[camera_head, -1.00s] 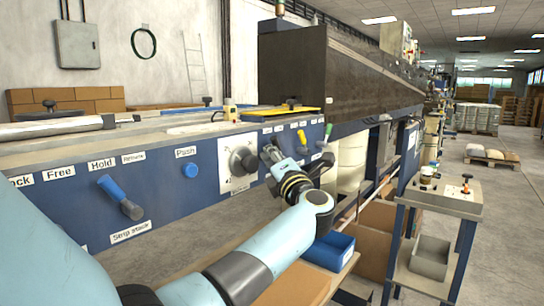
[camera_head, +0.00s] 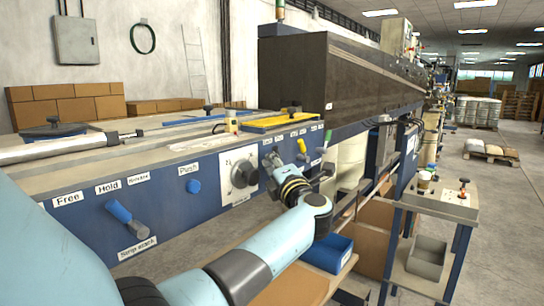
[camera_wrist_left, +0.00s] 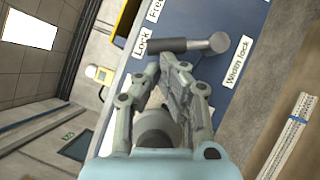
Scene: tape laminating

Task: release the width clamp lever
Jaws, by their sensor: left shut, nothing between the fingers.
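The width clamp lever (camera_wrist_left: 165,47) shows in the left wrist view as a dark handle with a round grey hub, on a blue panel. Its free end lies beside the "Lock" label (camera_wrist_left: 140,44), and the "Width lock" label (camera_wrist_left: 237,60) is near the hub. My left gripper (camera_wrist_left: 175,62) is shut and empty, its tips close below the handle; I cannot tell whether they touch. In the head view my left gripper (camera_head: 272,158) is in front of the panel, right of the white dial (camera_head: 240,174). My right gripper is not in view.
A blue-handled lever (camera_head: 127,219), labelled "Strip stack", is on the panel at left. A blue push knob (camera_head: 193,186) is left of the dial. A yellow lever (camera_head: 302,147) is just right of my gripper. A small cart (camera_head: 440,205) stands at right.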

